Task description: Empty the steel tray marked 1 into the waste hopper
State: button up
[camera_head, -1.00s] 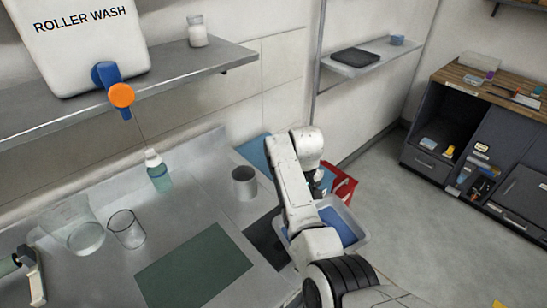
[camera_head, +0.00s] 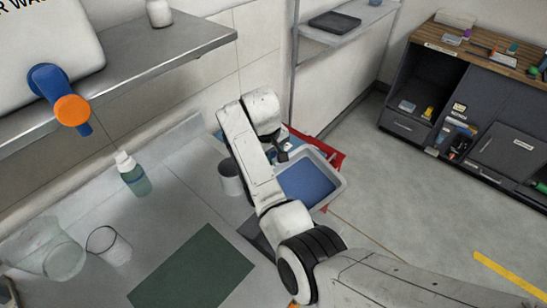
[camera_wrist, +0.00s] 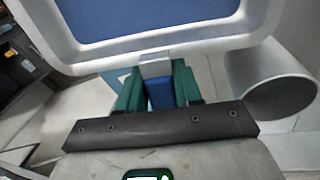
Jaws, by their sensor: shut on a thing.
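A pale grey, steel-looking tray (camera_head: 339,187) with rounded corners and a flat blue surface inside is right of centre in the head view. It looks level; whether the blue is a liquid or a lining I cannot tell. No number shows on it. My gripper (camera_head: 283,155) is at its far-left edge, partly hidden by my arm. In the wrist view my gripper's green fingers (camera_wrist: 158,88) are shut on a tab at the rim of the tray (camera_wrist: 205,42). A red container (camera_head: 335,157) shows partly behind the tray; I cannot tell whether it is the hopper.
A metal cup (camera_head: 229,180) stands left of my arm, close beside the gripper in the wrist view (camera_wrist: 262,84). Open floor (camera_head: 400,200) lies right.

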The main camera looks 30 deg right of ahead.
jog(key=shift+s+a+r+t+h+b, duration=0.1)
jog(key=shift+a+r+t+h+b, duration=0.1)
jog(key=shift+r+h, duration=0.25)
jog(key=shift+s+a+r+t+h+b, duration=0.1)
jog(key=shift+a+r+h+b, duration=0.1)
jog(key=shift+r+h, duration=0.25)
jog(key=s+a+r+t+h, duration=0.2)
jog(key=a+r+t+h, duration=0.1)
jog(key=a+r+h, duration=0.3)
jog(key=shift+s+a+r+h+b, duration=0.25)
jog(key=shift+s+r+h+b, duration=0.1)
jog(key=shift+r+h, duration=0.4)
